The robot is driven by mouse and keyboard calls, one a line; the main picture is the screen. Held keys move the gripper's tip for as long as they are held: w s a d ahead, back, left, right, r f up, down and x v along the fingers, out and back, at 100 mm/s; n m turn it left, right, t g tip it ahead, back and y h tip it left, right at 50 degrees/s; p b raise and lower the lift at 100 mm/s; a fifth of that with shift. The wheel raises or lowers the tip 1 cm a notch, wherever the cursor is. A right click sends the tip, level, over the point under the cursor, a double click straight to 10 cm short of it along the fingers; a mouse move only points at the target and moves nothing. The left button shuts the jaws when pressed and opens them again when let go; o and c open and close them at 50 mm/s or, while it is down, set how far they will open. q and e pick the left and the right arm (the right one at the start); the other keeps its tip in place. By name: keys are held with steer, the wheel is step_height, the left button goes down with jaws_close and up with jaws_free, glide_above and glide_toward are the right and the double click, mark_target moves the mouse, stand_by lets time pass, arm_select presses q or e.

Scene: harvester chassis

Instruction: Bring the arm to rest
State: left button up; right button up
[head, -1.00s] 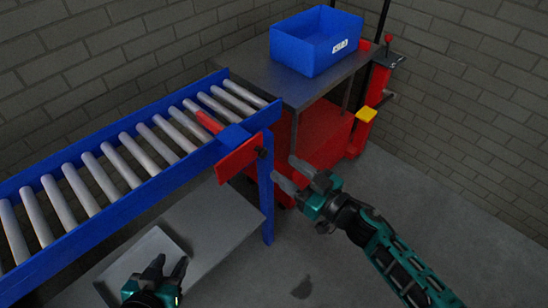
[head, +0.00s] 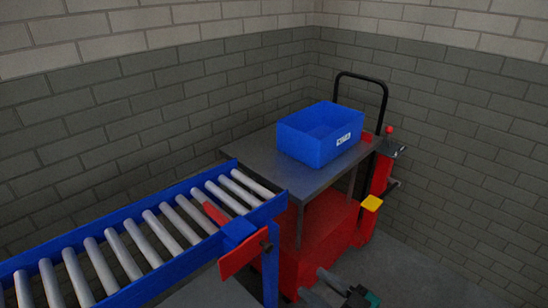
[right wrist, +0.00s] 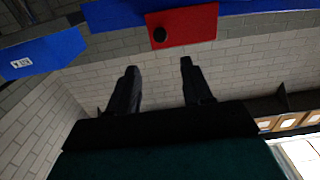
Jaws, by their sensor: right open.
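My right gripper (head: 318,288) shows at the bottom edge of the head view, in front of the red cart and right of the conveyor's end leg. In the right wrist view its two dark fingers (right wrist: 157,86) stand apart with nothing between them. A red plate (right wrist: 183,25) on the conveyor end appears beyond the fingertips there, apart from them. My left gripper and arm are not in the head view now.
A blue-railed roller conveyor (head: 130,278) with a red stop plate (head: 244,254) runs along the left. A red cart (head: 318,238) with a grey top carries a blue bin (head: 320,135). Grey floor (head: 430,272) is clear at right.

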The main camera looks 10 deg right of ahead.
steer(key=s+d+f+m+g+h, duration=0.3)
steer(key=s+f+m+h, duration=0.2)
steer(key=s+f+h, duration=0.3)
steer(key=shift+s+d+f+h, duration=0.4)
steer(key=shift+s+h, duration=0.1)
steer(key=shift+s, duration=0.05)
